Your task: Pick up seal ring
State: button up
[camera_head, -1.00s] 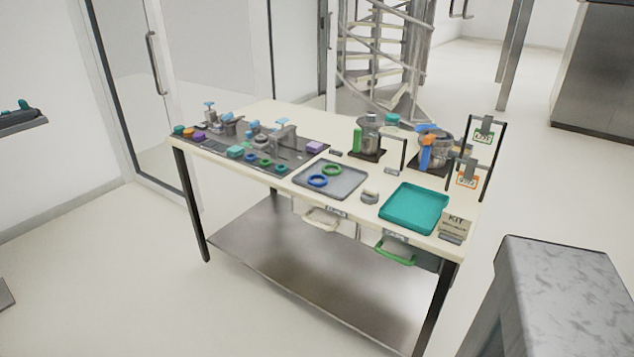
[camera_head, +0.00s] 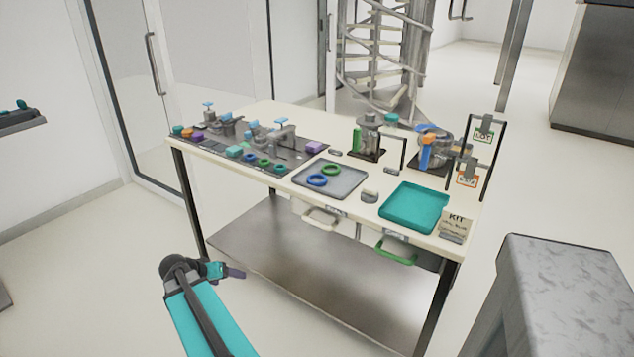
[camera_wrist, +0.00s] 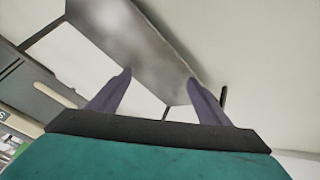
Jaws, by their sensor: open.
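A blue ring (camera_head: 317,180) and a green ring (camera_head: 331,170) lie on a grey tray (camera_head: 347,190) on the table; their edges touch or nearly touch. Smaller green and blue rings (camera_head: 265,162) sit on the dark mat to the left. I cannot tell which ring is the seal ring. My gripper (camera_head: 238,272) is in front of the table, below its top and well away from the rings. In the wrist view its two fingers (camera_wrist: 158,80) are spread and empty, with no ring visible there.
The table (camera_head: 270,187) has a metal lower shelf (camera_head: 300,270) and drawers with a white handle (camera_head: 320,220) and a green handle (camera_head: 395,253). A teal tray (camera_head: 414,208) and a kit box (camera_head: 455,227) are at right. Pots stand behind. A grey block (camera_head: 560,290) is at lower right.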

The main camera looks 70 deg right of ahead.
jog(key=s+d+r+m+h, duration=0.1)
jog(key=s+d+r+m, duration=0.15)
jog(key=d+r, duration=0.45)
jog(key=s+d+r+m+h, duration=0.2)
jog(key=s+d+r, duration=0.1)
jog(key=d+r, duration=0.35)
jog(key=m+g+h, duration=0.2)
jog(key=m+g, duration=0.1)
jog(key=m, duration=0.1)
send_near(312, 185)
notch_tip(312, 185, up, 3)
jog(key=a, duration=0.3)
jog(key=shift+w+d+r+b, duration=0.1)
jog(key=shift+w+r+b, duration=0.1)
jog(key=shift+w+b, duration=0.25)
jog(key=shift+d, duration=0.1)
jog(key=p+x, duration=0.1)
jog(key=x, duration=0.7)
jog(key=shift+w+d+f, duration=0.1)
jog(key=shift+w+d, duration=0.05)
jog(key=shift+d, duration=0.1)
jog(key=shift+p+x, duration=0.95)
jog(key=shift+x, duration=1.65)
